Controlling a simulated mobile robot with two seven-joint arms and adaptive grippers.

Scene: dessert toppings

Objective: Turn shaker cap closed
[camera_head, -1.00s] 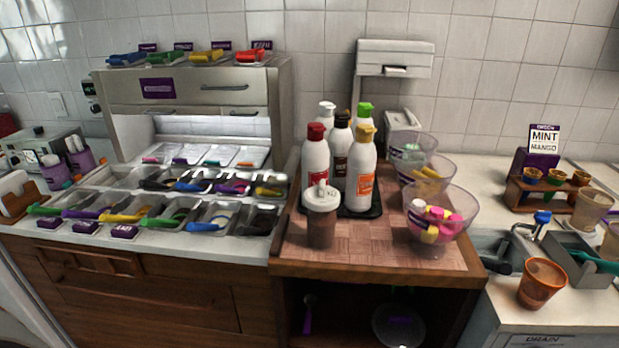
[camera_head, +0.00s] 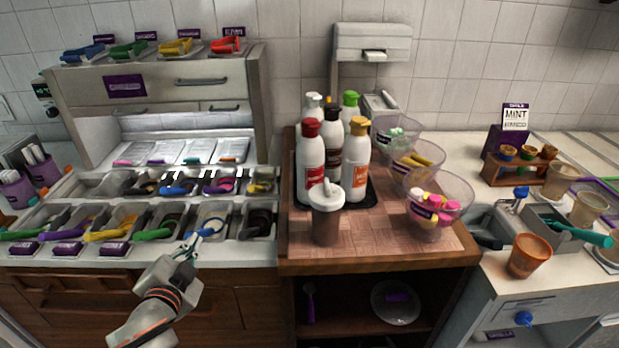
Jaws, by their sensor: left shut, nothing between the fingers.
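The shaker (camera_head: 326,216) is a clear cup with brown contents and a white cap (camera_head: 327,192) with a raised knob. It stands upright near the front left of the wooden counter, in front of the bottles. Whether the cap is open or closed is too small to tell. My left gripper (camera_head: 191,242) is shut and empty. It is low at the left, in front of the topping bins and well apart from the shaker. My right gripper is not in view.
Several sauce bottles (camera_head: 312,157) stand on a black tray behind the shaker. Clear bowls (camera_head: 440,203) with toppings line the right side. Topping bins with coloured scoops (camera_head: 104,234) fill the left counter. An orange cup (camera_head: 529,256) stands at right. Bare wood surrounds the shaker's front.

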